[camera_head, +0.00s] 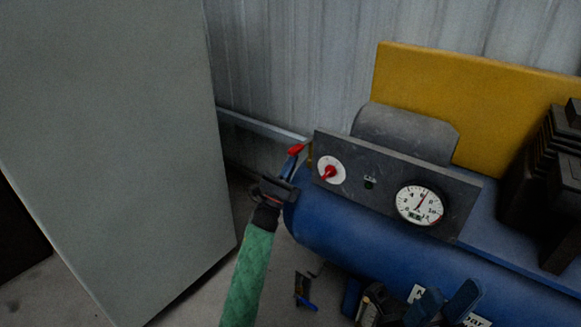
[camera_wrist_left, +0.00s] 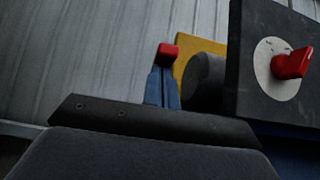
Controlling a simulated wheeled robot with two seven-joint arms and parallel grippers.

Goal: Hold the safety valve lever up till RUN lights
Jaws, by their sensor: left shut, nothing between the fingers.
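The red lever end (camera_head: 296,149) shows at the left end of the compressor, just above my left gripper's fingertips. In the left wrist view the red piece (camera_wrist_left: 168,52) sits right over the tips of my blue fingers (camera_wrist_left: 163,90). My left gripper (camera_head: 289,167) is shut with nothing between its fingers; whether it touches the lever is unclear. The valve body is mostly hidden. The dark panel (camera_head: 385,160) carries a red knob (camera_head: 329,172) on a white disc, a small dark fitting (camera_head: 369,183) and a round gauge (camera_head: 420,205). No lit RUN lamp can be made out. My right gripper (camera_head: 447,304) is at the bottom edge, its opening unclear.
The blue tank (camera_head: 335,225) lies under the panel, with a yellow guard (camera_head: 470,100) behind. A grey cabinet (camera_head: 120,140) stands at the left. A small black and blue item (camera_head: 304,291) is low in front of the tank. A corrugated wall closes the back.

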